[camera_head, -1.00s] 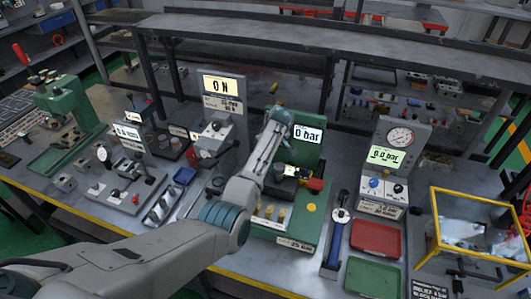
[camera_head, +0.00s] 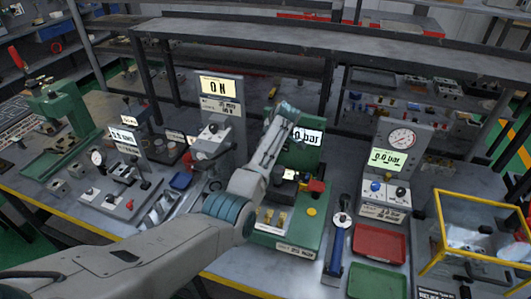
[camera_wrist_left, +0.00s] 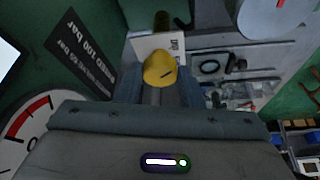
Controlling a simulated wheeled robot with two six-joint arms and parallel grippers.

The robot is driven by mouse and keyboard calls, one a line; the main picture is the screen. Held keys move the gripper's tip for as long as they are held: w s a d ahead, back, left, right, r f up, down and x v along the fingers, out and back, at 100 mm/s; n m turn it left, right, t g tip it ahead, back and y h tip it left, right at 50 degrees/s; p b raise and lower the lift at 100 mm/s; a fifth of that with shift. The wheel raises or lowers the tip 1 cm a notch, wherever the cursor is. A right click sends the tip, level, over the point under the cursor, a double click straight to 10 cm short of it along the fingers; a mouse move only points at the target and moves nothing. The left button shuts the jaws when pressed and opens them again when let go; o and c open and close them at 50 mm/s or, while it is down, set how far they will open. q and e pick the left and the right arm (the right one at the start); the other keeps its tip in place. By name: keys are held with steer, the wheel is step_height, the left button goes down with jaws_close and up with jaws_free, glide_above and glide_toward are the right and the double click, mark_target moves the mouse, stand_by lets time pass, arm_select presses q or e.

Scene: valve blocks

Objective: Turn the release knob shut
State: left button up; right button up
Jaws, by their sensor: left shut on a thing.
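In the left wrist view a yellow knob (camera_wrist_left: 160,68) with a dark slot mark sits between the two dark fingers of my left gripper (camera_wrist_left: 158,88). The gripper is shut on it. In the head view my left arm reaches over the green pump stand (camera_head: 318,150), and its wrist stands in front of the stand's display (camera_head: 307,137). The arm hides the knob and fingertips there. The display reads in bar, its digit partly covered. My right gripper is not in view.
A pressure gauge (camera_wrist_left: 24,135) is close on the left in the wrist view. Right of the green stand are a blue-handled tool (camera_head: 337,240), a red tray (camera_head: 380,242), a green tray (camera_head: 376,280) and a gauge panel (camera_head: 401,150). A force stand (camera_head: 220,110) is left of my arm.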

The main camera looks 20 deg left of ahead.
arm_select(q)
steer(key=shift+r, duration=0.1)
steer(key=o, duration=1)
steer(key=shift+c, duration=0.2)
steer(key=b+v, duration=0.3)
steer(key=v, duration=0.7)
steer(key=shift+r+b, duration=0.35)
steer(key=shift+b, duration=0.05)
steer(key=shift+s+d+f, duration=0.1)
steer(key=shift+d, duration=0.05)
